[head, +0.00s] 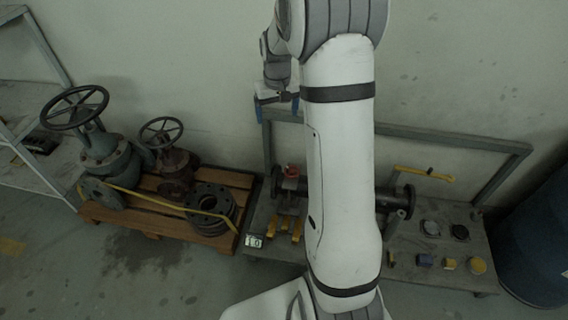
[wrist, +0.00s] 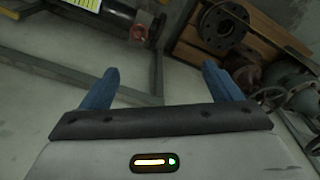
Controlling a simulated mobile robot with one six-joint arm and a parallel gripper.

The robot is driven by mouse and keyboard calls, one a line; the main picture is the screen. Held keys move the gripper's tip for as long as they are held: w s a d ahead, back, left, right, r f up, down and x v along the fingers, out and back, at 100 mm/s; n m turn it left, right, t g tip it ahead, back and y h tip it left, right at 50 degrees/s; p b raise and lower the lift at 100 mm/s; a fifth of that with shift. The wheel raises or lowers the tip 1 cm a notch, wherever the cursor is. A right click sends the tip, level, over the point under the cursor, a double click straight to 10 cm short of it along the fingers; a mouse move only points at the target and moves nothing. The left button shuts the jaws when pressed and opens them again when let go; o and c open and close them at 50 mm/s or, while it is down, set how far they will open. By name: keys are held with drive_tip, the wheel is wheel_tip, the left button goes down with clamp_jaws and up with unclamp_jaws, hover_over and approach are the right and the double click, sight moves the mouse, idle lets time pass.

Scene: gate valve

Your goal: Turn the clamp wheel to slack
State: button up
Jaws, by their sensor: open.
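My gripper (head: 277,108) is open and empty, high in front of the wall, with its two blue fingers apart. In the wrist view the gripper (wrist: 161,80) has nothing between its fingers. A small red part (head: 291,171), which may be the clamp wheel, sits on the left part of the bench by the dark flanged pipe (head: 396,199). It is below my gripper and well apart from it. In the wrist view a reddish part (wrist: 139,33) shows at the top, small and unclear. My arm hides the middle of the pipe and bench.
A pallet (head: 143,219) on the left carries two handwheel valves (head: 74,108) (head: 161,132) and stacked flanges (head: 212,203). Small blocks and discs lie on the bench (head: 440,275). A blue drum (head: 545,245) stands at right.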

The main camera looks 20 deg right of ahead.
drive_tip(key=w+d+f+b, duration=0.2)
drive_tip(key=f, duration=0.5)
drive_tip(key=w+d+f+b, duration=0.2)
drive_tip(key=w+f, duration=0.1)
drive_tip(key=f, duration=0.3)
drive_tip(key=g+b, duration=0.1)
drive_tip(key=b, duration=0.4)
hover_over(291, 169)
wheel_tip(291, 169, down, 17)
wheel_tip(291, 169, down, 8)
drive_tip(key=b, duration=0.3)
drive_tip(key=shift+s+d+f, duration=0.1)
drive_tip(key=shift+f, duration=0.15)
drive_tip(key=shift+c, duration=0.4)
drive_tip(key=c, duration=0.9)
drive_tip(key=shift+a, duration=0.2)
drive_tip(key=shift+d, duration=0.1)
